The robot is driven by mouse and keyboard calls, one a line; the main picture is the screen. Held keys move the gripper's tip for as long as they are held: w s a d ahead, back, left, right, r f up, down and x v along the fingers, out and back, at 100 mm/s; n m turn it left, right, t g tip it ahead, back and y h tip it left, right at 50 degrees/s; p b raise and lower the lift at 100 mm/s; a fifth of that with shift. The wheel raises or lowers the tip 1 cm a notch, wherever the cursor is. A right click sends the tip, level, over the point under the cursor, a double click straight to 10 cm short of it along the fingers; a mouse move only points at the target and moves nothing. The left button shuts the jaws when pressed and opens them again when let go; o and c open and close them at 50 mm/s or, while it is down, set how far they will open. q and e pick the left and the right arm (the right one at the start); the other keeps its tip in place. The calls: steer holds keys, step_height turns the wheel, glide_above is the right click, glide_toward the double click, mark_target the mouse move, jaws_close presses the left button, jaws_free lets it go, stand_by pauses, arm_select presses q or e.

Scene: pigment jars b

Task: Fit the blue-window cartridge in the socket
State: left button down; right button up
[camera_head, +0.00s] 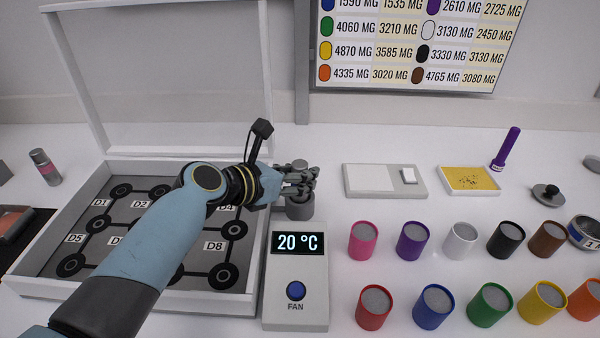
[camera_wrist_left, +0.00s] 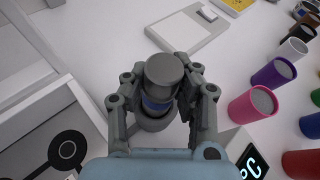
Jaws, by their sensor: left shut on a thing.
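My left gripper (camera_head: 299,177) is shut on a grey cartridge with a blue window, at the back end of the thermometer box. In the left wrist view the cartridge (camera_wrist_left: 163,70) stands between the fingers (camera_wrist_left: 160,90), its blue band partly hidden. Below it is a wider round grey piece, which looks like the socket (camera_wrist_left: 152,123). It also shows in the head view (camera_head: 300,208) under the fingers. The cartridge lines up roughly over it; I cannot tell whether it is inside. My right gripper is not in view.
A white box (camera_head: 296,318) with a 20 °C display and FAN button stands in front. A pink-banded cylinder (camera_head: 45,167) is far left. The open tray case (camera_head: 200,298) lies under my left arm. Several coloured jars (camera_head: 413,240) stand right. A white scale (camera_head: 370,181) is behind.

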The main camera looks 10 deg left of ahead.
arm_select(q)
steer(key=shift+f+b, duration=0.45)
steer(key=shift+f, duration=0.3)
steer(key=c, duration=1)
jaws_free()
steer(key=shift+o, duration=0.2)
steer(key=shift+s, duration=0.1)
steer(key=v, duration=1.1)
steer(key=shift+s+a+r, duration=0.15)
steer(key=shift+s+a, duration=0.1)
